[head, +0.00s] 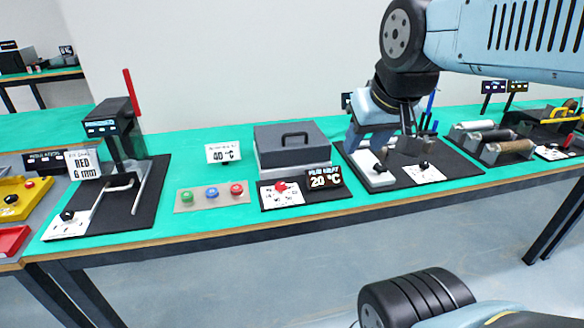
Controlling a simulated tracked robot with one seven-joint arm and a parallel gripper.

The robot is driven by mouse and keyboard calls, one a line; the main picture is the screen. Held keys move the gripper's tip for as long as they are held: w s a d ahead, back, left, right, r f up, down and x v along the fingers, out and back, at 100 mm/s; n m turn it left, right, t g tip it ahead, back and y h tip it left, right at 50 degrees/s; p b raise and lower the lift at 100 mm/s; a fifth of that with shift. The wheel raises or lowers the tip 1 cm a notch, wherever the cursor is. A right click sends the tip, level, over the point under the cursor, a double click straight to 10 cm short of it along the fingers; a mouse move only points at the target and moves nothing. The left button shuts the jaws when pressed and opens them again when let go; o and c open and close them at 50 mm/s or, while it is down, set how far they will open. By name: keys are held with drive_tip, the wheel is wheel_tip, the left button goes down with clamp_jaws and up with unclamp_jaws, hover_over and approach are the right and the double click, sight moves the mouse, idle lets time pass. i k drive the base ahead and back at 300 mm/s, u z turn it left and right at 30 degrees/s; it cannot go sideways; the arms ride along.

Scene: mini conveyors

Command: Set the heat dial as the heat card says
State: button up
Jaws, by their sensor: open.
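The heat card (223,153) is a white sign reading "40 °C", with a smaller, hard-to-read line above. It stands on the green bench behind a row of colored buttons. The heat dial (281,187) is a red knob on a white plate whose small markings I cannot read. A black display (325,179) to its right reads "20 °C". My gripper (388,146) is open, to the right of the dial and apart from it, in front of or over a black station mat. Its fingers overlap the equipment there, and their height is unclear.
A grey lidded box (291,145) with a handle stands behind the dial. Green, blue and red buttons (212,193) lie to its left. A black press (121,132) with a red lever stands farther left. Rollers (492,144) stand to the right.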

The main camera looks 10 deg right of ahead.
sight(280, 187)
drive_tip(key=u, duration=0.1)
drive_tip(key=k, duration=0.5)
drive_tip(key=u, duration=1.05)
drive_tip(key=i, duration=0.65)
drive_tip(key=z, duration=1.15)
